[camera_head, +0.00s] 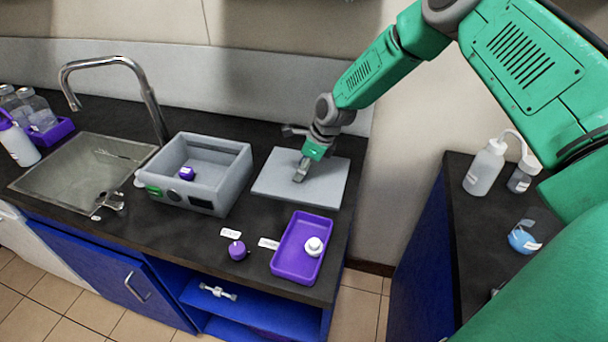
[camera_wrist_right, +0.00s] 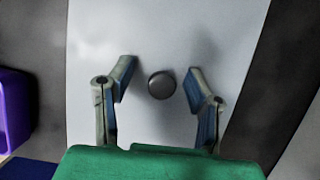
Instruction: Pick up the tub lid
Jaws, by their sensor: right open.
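The tub lid (camera_head: 328,187) is a flat grey plate on the dark counter, right of the open grey tub (camera_head: 217,187). In the right wrist view the lid (camera_wrist_right: 215,25) fills the middle, with a round dark knob (camera_wrist_right: 161,85) on it. My right gripper (camera_head: 300,174) is over the lid in the head view and hides the knob there. In the wrist view its two open fingers (camera_wrist_right: 160,72) stand either side of the knob, with a gap on each side. I cannot tell the fingertips' exact height above the lid. My left gripper is not in view.
A purple tray (camera_head: 290,262) with a white-capped item (camera_head: 314,246) lies in front of the lid. A small purple item (camera_head: 238,251) stands left of it. The sink (camera_head: 70,175) and faucet (camera_head: 140,80) are further left. Bottles (camera_head: 486,168) stand on the right counter.

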